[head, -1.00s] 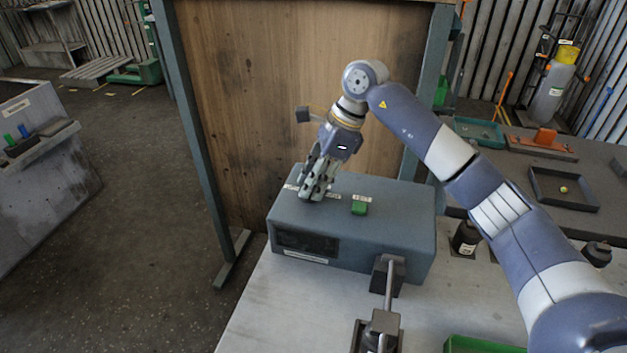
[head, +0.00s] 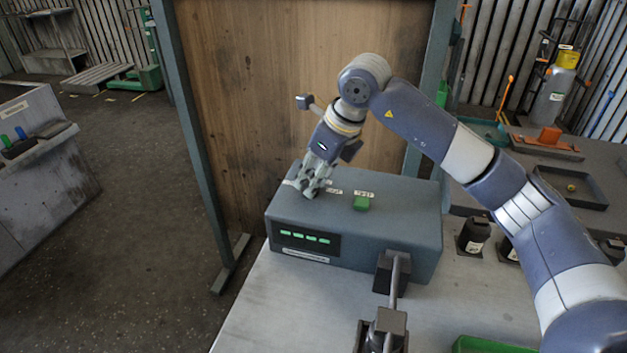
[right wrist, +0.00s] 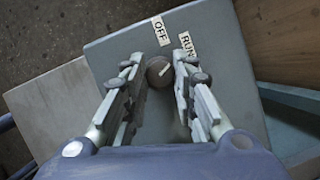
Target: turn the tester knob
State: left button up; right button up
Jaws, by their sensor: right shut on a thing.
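The tester (head: 365,228) is a blue-grey box on the bench, with a dark display showing green segments (head: 305,238) on its front. A green button (head: 362,203) sits on its top. My right gripper (head: 311,191) is at the left part of the tester's top. In the right wrist view its fingers (right wrist: 158,75) are shut around the round brown knob (right wrist: 158,72). The knob's pale pointer line slants up and right, toward the RUN label (right wrist: 187,44); the OFF label (right wrist: 160,30) is left of it. The knob is hidden in the head view.
Dark cylinders (head: 474,236) and a tray (head: 570,187) are on the right.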

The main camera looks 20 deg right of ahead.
jog(key=shift+m, duration=0.6)
jog(key=o, duration=1.1)
jog(key=shift+c, duration=0.2)
jog(key=v, duration=1.2)
jog(key=shift+a, duration=0.2)
